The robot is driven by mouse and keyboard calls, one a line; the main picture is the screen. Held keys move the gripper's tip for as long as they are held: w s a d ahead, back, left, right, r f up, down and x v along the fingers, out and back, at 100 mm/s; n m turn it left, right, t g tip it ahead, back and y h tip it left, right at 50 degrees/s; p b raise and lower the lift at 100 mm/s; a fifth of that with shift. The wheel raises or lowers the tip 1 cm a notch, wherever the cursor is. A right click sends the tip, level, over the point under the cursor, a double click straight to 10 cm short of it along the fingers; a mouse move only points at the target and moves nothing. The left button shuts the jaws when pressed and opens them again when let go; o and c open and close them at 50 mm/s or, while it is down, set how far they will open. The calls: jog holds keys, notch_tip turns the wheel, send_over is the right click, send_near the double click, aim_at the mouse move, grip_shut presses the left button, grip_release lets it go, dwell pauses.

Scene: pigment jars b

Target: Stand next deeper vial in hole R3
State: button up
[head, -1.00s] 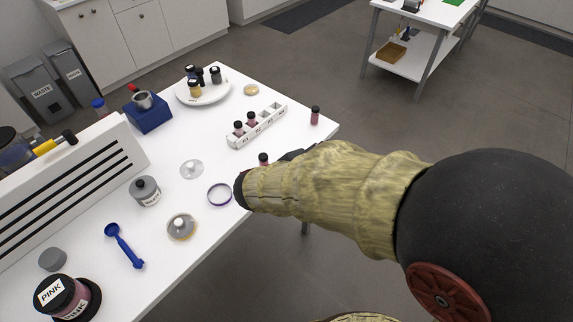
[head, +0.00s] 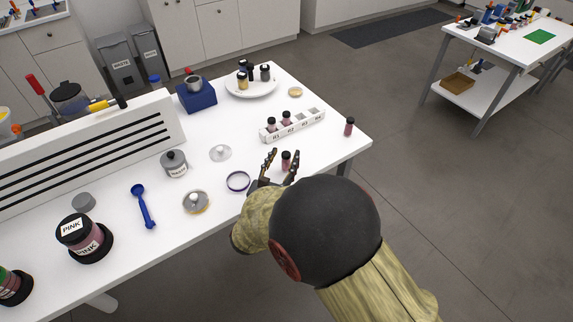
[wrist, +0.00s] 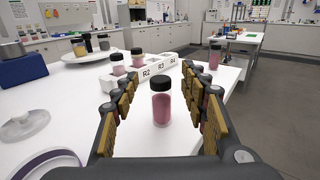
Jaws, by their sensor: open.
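A black-capped pink vial (wrist: 161,104) stands upright on the table between the open fingers of my gripper (wrist: 160,112); no finger visibly touches it. In the head view the same vial (head: 286,161) is between the fingertips of my gripper (head: 280,165). The white rack (head: 303,127) is behind it, with vials in its two left holes, R1 (head: 271,124) and R2 (head: 286,117). Holes R3 and R4 look empty. Another dark pink vial (head: 349,127) stands right of the rack near the table edge; it also shows in the wrist view (wrist: 214,56).
A white plate (head: 252,88) with several jars and a blue block (head: 196,97) stand at the back. A purple-edged ring (head: 238,181), a clear lid (head: 220,153) and a grey jar (head: 174,164) lie left of my gripper. The table between vial and rack is clear.

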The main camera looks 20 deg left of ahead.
jog(key=shift+w, duration=1.2)
jog(key=c, duration=0.3)
jog(key=c, duration=0.8)
grip_shut()
